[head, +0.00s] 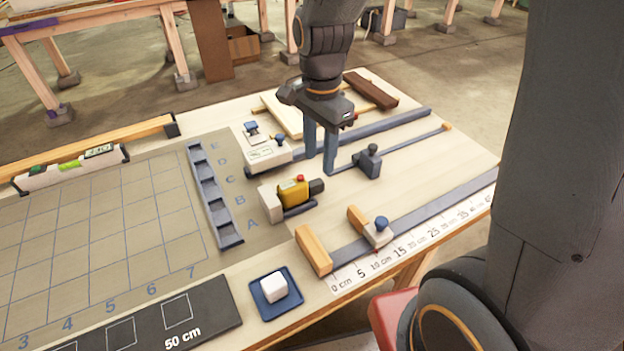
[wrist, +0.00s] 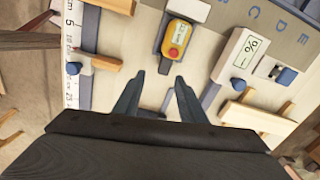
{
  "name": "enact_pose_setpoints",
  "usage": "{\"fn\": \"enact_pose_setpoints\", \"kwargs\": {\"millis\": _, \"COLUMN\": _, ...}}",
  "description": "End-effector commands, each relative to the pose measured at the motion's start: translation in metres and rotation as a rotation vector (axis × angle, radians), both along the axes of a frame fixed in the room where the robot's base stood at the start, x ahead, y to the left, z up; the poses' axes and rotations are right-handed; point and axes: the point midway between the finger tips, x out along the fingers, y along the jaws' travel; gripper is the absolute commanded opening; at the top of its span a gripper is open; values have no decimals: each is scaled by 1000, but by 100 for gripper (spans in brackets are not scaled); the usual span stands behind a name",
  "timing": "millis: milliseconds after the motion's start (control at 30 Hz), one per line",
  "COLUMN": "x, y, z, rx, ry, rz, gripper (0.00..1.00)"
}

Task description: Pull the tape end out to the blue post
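A yellow device with a red button (head: 293,192), possibly the tape case, lies near the middle of the table against a pale block (head: 269,203). It also shows in the wrist view as a yellow body (wrist: 180,33) with a dark nose. I cannot make out a pulled-out tape end. I see no clear blue post; blue knobs stand on a ruler slider (head: 381,224) and on a white box (head: 279,140). My gripper (head: 320,157) points down beyond the device, fingers apart. In the wrist view my gripper (wrist: 159,78) is open, with nothing visibly held.
A thin bar with a dark clamp (head: 368,161) lies right of my gripper. A longer grey rail (head: 400,124) runs behind it. A ruler (head: 410,236) lines the front edge. A dark slotted tray (head: 214,195) is at left, and a blue dish (head: 264,306) holds a white cube.

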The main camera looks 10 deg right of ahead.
Motion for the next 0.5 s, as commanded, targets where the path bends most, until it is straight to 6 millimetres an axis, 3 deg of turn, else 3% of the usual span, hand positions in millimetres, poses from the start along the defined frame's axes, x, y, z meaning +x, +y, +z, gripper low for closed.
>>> {"fn": "enact_pose_setpoints", "kwargs": {"millis": 267, "x": 10, "y": 11, "z": -6, "rx": -2, "ry": 17, "rz": -172, "gripper": 38}}
{"fn": "enact_pose_setpoints", "kwargs": {"millis": 500, "x": 9, "y": 11, "z": -35, "rx": -3, "ry": 21, "rz": -173, "gripper": 38}}
